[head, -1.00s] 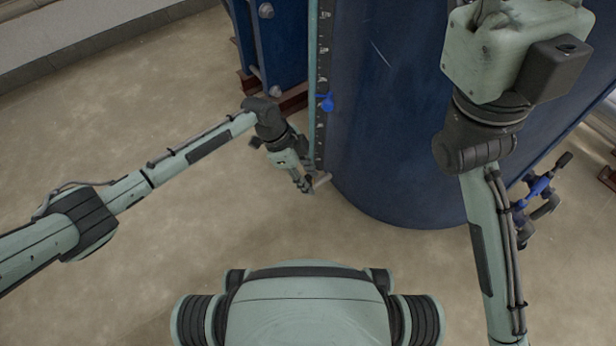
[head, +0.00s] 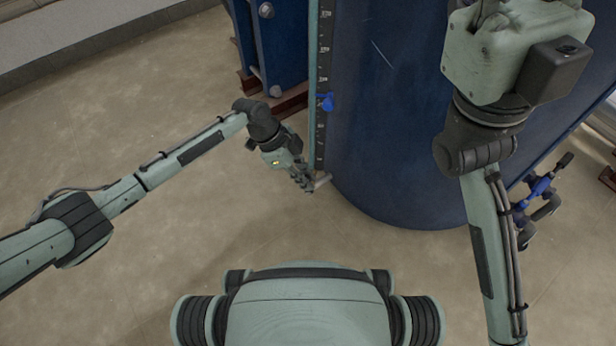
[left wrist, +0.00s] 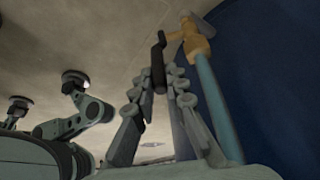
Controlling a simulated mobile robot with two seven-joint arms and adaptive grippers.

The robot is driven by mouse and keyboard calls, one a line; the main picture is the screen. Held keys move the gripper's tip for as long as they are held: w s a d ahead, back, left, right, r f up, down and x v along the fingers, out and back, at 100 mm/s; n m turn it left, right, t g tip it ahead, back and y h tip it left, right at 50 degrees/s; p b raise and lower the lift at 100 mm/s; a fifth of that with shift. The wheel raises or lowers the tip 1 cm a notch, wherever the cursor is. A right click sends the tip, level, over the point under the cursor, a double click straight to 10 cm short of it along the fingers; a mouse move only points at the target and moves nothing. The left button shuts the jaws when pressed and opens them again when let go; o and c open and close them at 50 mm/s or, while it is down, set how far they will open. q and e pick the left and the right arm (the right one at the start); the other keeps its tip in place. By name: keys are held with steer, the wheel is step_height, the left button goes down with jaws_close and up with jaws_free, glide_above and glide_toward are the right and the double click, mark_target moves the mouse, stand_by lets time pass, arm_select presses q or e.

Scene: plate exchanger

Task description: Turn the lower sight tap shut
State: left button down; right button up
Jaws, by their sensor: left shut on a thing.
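The lower sight tap shows in the left wrist view as a brass body (left wrist: 198,42) with a black lever (left wrist: 158,62), at the end of a pale blue sight tube (left wrist: 216,95). In the head view only a pale stub of the tap (head: 322,180) shows beside the fingers, at the tank's foot. My left gripper (head: 308,184) is low by the tank. In the left wrist view its fingertips (left wrist: 160,76) are shut on the black lever, one on each side. The gripper covers most of the tap in the head view.
The large blue tank (head: 400,130) stands close beside my left gripper. Blue plates (head: 272,45) stand behind. A blue-handled valve (head: 540,187) is at right. The floor at left is clear.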

arm_select(q)
steer(key=shift+w+a+f+g+h, duration=0.1)
steer(key=shift+a+f+g+h, duration=0.1)
steer(key=shift+a+h, duration=0.65)
steer(key=shift+w+a+f+g+h, duration=0.2)
steer(key=shift+a+h, duration=0.25)
steer(key=shift+h, duration=0.7)
steer(key=shift+a+f+g+h, duration=0.1)
steer(key=shift+a+f+h, duration=0.15)
steer(key=shift+a+h, duration=0.6)
steer(key=shift+d+h, duration=0.1)
steer(key=shift+h, duration=0.15)
steer(key=c, duration=1.5)
jaws_free()
steer(key=shift+c, duration=0.2)
steer(key=v, duration=1.2)
steer(key=shift+c, duration=0.3)
